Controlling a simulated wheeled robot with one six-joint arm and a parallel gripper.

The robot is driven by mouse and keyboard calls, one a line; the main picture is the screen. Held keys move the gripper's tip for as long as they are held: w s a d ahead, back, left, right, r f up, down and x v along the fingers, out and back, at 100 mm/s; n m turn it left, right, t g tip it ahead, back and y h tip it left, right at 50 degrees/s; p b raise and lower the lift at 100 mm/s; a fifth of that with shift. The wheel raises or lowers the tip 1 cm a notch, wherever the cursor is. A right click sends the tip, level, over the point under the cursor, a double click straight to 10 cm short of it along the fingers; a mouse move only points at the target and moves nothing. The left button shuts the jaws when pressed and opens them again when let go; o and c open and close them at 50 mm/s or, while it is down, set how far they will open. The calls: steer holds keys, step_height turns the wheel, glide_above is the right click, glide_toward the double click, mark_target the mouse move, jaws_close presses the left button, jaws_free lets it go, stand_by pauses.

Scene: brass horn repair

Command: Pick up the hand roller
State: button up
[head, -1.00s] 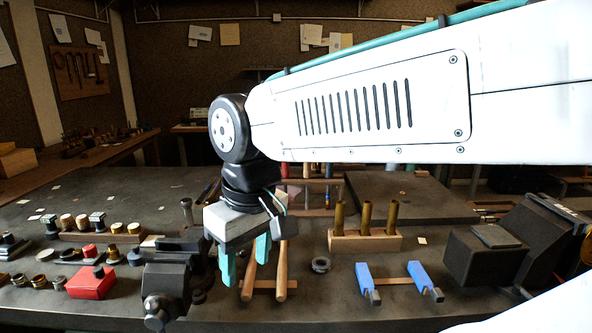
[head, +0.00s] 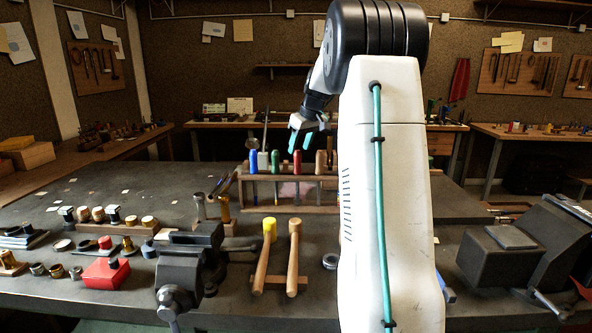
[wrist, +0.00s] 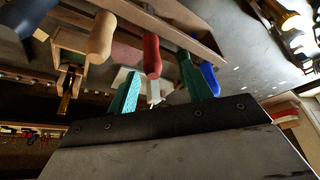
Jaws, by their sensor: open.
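I cannot tell for sure which thing is the hand roller. A wooden rack (head: 290,204) stands on the bench and holds upright tools with blue (head: 253,161), green (head: 276,160), red (head: 297,161) and wooden (head: 320,161) handles. My gripper (head: 300,145) is open and empty, with teal fingers pointing down, and appears just above the handle tops. In the wrist view, the red handle (wrist: 151,52) shows between the fingers, the wooden handle (wrist: 101,38) lies to the left and the blue handle (wrist: 210,78) to the right. My arm hides the rack's right end.
Two mallets (head: 268,257) lean on a holder in front of the rack. A black vise (head: 185,272) and a red box (head: 105,271) are at the left. A dark block-shaped machine (head: 505,255) stands at the right. The bench's left rear is mostly clear.

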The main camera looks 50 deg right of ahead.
mark_target(296, 162)
steer(key=shift+d+f, duration=0.3)
steer(key=shift+d, duration=0.2)
steer(key=x, duration=0.7)
steer(key=shift+w+d+f, duration=0.15)
steer(key=shift+w+f, duration=0.05)
steer(key=shift+w, duration=0.1)
jaws_close()
